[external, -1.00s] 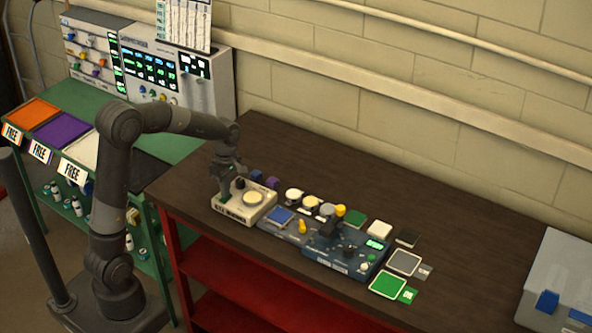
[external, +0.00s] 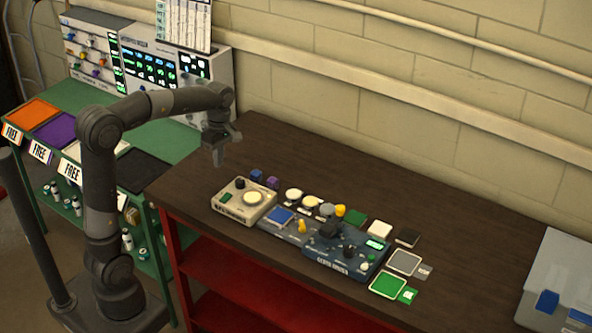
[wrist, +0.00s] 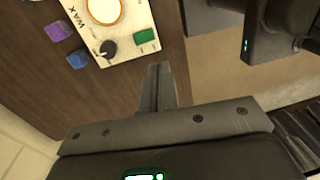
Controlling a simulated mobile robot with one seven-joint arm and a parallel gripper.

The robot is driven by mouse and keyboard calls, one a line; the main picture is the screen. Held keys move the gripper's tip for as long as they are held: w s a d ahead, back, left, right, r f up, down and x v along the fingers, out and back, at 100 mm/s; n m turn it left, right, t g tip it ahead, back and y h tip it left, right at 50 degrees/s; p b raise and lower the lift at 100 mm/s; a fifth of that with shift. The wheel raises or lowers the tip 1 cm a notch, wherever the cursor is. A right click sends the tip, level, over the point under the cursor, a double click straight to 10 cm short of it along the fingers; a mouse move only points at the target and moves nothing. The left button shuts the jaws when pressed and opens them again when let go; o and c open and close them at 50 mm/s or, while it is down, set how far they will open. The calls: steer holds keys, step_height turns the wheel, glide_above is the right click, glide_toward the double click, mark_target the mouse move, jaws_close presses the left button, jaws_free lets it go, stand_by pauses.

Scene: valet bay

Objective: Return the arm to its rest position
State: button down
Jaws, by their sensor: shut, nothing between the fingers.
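My gripper (external: 219,160) hangs above the left end of the dark brown table (external: 262,145), shut and empty. In the external view it is up and to the left of the cream box (external: 242,201), clear of it. That box has a round pale disc, a dark knob and a green patch. In the wrist view my shut fingers (wrist: 157,75) point toward the cream box (wrist: 118,25), where the word "WAX" shows beside the dark knob.
A blue device (external: 345,250) stands right of the cream box. Blue (external: 256,176) and purple (external: 272,183) blocks lie behind the box. A green bench (external: 93,97) with coloured trays is at left. A grey case (external: 560,280) sits at far right. The table's back is clear.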

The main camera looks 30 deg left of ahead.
steer(key=shift+r, duration=0.4)
steer(key=s+a+m+t, duration=0.3)
steer(key=s+m, duration=0.6)
steer(key=s, duration=0.1)
steer(key=s+a+m+t, duration=0.3)
steer(key=s+m+t, duration=0.1)
steer(key=s+m, duration=0.5)
steer(key=shift+s+a+f, duration=0.15)
steer(key=shift+s+f, duration=0.2)
steer(key=shift+s, duration=0.1)
